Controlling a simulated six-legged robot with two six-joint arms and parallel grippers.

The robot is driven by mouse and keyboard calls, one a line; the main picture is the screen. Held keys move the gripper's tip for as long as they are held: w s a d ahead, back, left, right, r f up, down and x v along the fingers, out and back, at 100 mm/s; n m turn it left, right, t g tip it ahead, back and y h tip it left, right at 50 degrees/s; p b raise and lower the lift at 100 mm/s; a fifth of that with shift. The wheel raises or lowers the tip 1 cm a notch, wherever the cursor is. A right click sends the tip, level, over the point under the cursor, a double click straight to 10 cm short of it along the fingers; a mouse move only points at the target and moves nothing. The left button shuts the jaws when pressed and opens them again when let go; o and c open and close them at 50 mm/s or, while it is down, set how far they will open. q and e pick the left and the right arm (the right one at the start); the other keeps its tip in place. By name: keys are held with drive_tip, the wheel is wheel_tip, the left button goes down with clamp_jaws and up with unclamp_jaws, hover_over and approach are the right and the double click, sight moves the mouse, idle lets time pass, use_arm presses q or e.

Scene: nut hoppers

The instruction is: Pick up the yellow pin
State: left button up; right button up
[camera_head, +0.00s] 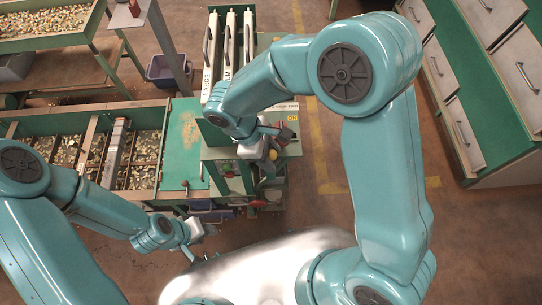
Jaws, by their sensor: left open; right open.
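I cannot make out the yellow pin for certain; it may be hidden by my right arm and gripper. My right gripper (280,138) is open above the green machine stand (211,154), close to its grey top with printed labels. A small yellow "ON" label (292,118) shows just beyond this gripper.
White hopper panels (211,55) with handles, one marked LARGE, rise behind the stand. Green troughs of nuts (145,160) lie at left. A purple bin (168,70) sits on the floor behind. Drawer cabinets (470,130) stand at right. Floor between stand and cabinets is clear.

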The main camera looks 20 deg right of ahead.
drive_tip(key=shift+s+d+f, duration=0.15)
drive_tip(key=shift+d+f, duration=0.05)
drive_tip(key=shift+f, duration=0.4)
drive_tip(key=c, duration=0.7)
wheel_tip(320, 180, up, 20)
drive_tip(key=shift+r, duration=0.1)
